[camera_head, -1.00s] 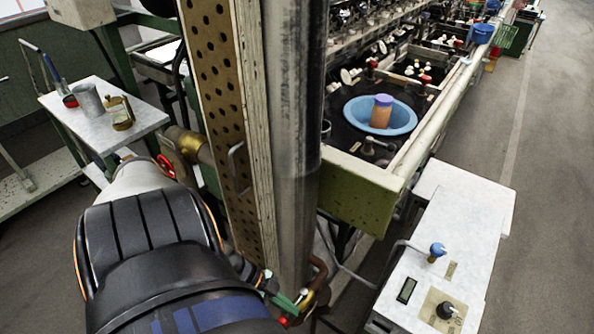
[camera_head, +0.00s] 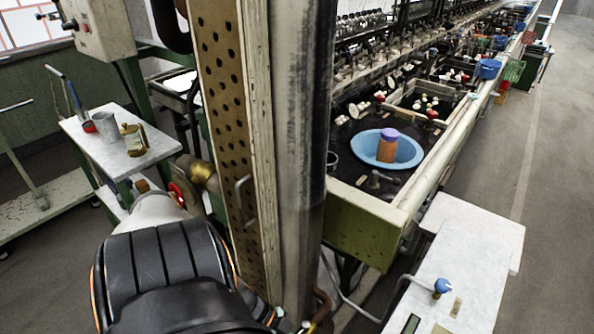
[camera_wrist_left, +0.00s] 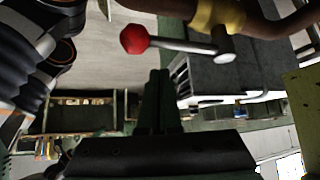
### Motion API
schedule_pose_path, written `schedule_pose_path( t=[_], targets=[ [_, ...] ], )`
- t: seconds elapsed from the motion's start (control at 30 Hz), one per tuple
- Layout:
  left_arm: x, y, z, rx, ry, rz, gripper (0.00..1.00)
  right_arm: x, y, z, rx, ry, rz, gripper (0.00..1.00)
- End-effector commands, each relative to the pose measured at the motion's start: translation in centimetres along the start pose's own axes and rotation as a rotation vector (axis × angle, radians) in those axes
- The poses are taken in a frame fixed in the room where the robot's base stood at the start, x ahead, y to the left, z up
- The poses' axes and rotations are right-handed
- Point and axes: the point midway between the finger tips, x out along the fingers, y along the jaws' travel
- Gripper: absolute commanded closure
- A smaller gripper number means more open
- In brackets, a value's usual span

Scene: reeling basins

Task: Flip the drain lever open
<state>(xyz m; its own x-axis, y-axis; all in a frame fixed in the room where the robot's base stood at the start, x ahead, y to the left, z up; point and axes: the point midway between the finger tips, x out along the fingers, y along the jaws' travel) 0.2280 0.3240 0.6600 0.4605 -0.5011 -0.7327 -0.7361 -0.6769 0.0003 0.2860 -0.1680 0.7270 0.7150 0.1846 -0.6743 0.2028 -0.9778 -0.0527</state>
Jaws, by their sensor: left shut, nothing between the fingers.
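The drain lever has a red knob (camera_wrist_left: 134,38) on a silver rod (camera_wrist_left: 185,46). The rod joins a valve with a yellow-brass collar on a brown pipe (camera_wrist_left: 268,22) at the top of the left wrist view. My left gripper (camera_wrist_left: 160,74) is shut and empty. In that picture its fingertips show just below the rod, to the right of the knob; I cannot tell whether they touch it. My right gripper is not in view.
A steel column (camera_head: 299,150) and a perforated panel (camera_head: 232,120) stand close beside my left arm. A blue bowl (camera_head: 408,152) sits in the basin bench (camera_head: 362,228). A side table (camera_head: 160,146) with cups stands left; a white cabinet (camera_head: 470,255) stands right.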

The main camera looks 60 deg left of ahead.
Motion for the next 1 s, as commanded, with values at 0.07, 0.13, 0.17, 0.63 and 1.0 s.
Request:
schedule_pose_path(
  t=[0.07,0.13,0.17,0.63,1.0],
  targets=[
    [-1.6,-0.4,-0.1,0.002,-0.007,-0.003,1.0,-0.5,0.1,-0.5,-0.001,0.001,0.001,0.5],
    [-3.4,-0.8,-0.2,0.002,-0.006,-0.001,1.0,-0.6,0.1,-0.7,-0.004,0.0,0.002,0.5],
    [-4.0,-0.9,-0.2,0.0,-0.007,-0.001,1.0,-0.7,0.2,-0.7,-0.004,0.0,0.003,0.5],
    [-9.7,-2.3,-0.5,0.0,0.001,0.0,1.0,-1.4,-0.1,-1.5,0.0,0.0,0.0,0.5],
    [-9.7,-2.3,-0.5,-0.001,0.002,-0.001,1.0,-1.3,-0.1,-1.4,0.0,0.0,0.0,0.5]
  ],
)
